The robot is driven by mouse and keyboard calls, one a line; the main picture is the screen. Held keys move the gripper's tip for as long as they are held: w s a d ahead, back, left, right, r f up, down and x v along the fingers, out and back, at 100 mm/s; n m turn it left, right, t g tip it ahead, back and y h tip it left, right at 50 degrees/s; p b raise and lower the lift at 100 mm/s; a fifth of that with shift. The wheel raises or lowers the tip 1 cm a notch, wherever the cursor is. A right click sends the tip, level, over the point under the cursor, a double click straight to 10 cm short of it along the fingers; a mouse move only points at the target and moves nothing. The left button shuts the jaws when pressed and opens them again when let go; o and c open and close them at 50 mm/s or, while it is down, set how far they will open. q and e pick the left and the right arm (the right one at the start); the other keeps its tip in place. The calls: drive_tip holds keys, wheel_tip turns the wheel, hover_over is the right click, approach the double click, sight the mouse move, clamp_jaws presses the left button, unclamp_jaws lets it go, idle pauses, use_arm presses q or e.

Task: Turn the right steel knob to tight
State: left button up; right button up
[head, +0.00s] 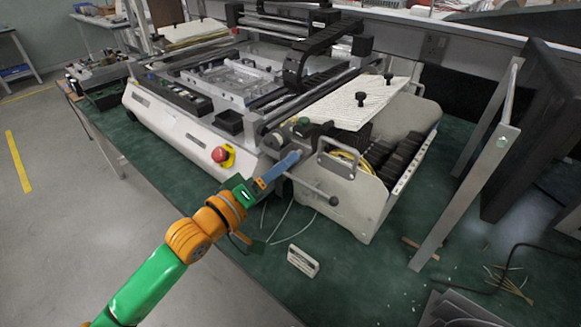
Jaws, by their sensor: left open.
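My left arm comes in from the lower left, and its gripper (298,152) is at the front right corner of the white machine (185,135). The gripper is open; its fingertips are small and hard to separate from the metal parts behind. A grey steel lever with a rounded dark end (333,200) sticks out below and right of the gripper. Two dark knobs stand upright on the white ribbed plate: a left knob (360,98) and a right knob (388,77). The gripper is apart from both, to their lower left. I cannot tell which part is the steel knob. My right gripper is not in view.
A metal handle (338,150) stands just right of the gripper. A red emergency button (219,154) is on the machine's front. A small white block (303,261) lies on the green table (350,285). A metal frame (470,190) and cables are at the right.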

use_arm(q)
drive_tip(key=x, duration=0.2)
drive_tip(key=shift+w+d, duration=0.25)
drive_tip(key=shift+d, duration=0.05)
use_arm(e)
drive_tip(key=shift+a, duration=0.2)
use_arm(q)
clamp_jaws()
drive_tip(key=shift+m+p, duration=0.35)
drive_tip(key=shift+m, duration=0.45)
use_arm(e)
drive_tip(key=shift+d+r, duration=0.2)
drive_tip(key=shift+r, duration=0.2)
use_arm(q)
unclamp_jaws()
